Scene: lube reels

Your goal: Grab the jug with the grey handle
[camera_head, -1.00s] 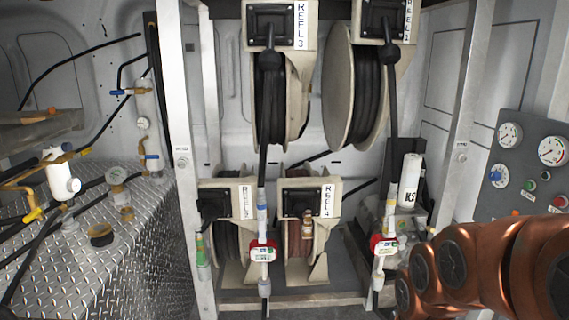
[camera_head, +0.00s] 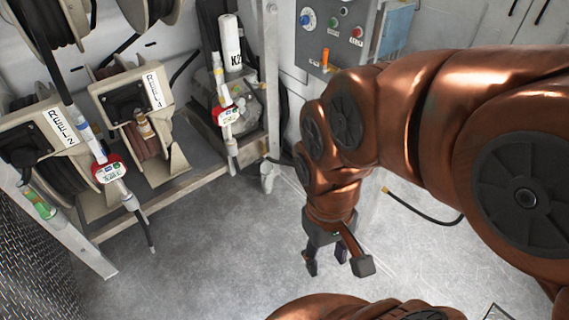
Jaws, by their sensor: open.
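I cannot make out a jug with a grey handle in the head view. My gripper (camera_head: 338,262) hangs in the middle right of the view, above the bare grey floor. It is open, pointing down, and nothing shows between its dark fingers. My copper-coloured arm covers much of the right side and part of the bottom edge, so what lies behind it is hidden.
A rack with Reel 2 (camera_head: 50,128) and Reel 4 (camera_head: 132,103) stands at left. Red-and-white meter nozzles (camera_head: 108,172) hang in front. A black hose (camera_head: 425,211) sticks out beside my arm. The floor (camera_head: 215,245) is clear.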

